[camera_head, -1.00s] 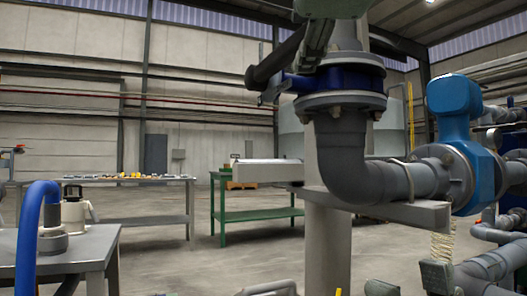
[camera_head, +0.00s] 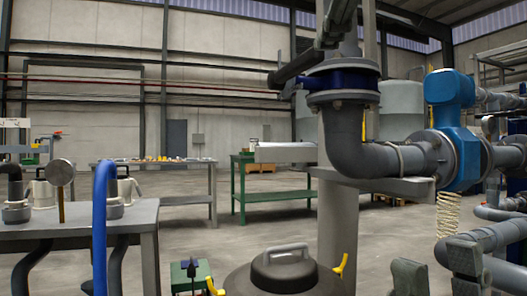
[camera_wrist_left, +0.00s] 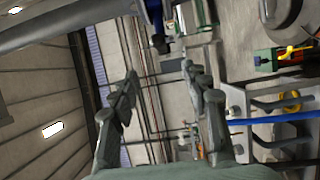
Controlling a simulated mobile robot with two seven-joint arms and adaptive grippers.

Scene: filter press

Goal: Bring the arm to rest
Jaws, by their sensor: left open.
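My left gripper (camera_wrist_left: 160,72) shows in the left wrist view with its two grey-green fingers spread apart. Nothing is between them, and only distant wall and fittings lie beyond. I do not see the left gripper in the head view. My right gripper (camera_head: 436,266) shows at the bottom right of the head view. Its two grey-green fingertips point up and stand apart, with no object visible between them. It is in front of the grey pipes at the lower right. The rest of the right arm is below the frame.
A grey pipe elbow (camera_head: 350,150) and blue valve (camera_head: 450,120) stand ahead. A grey table (camera_head: 75,230) with a blue hose (camera_head: 100,215) is at left. A green bench (camera_head: 270,198) stands behind.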

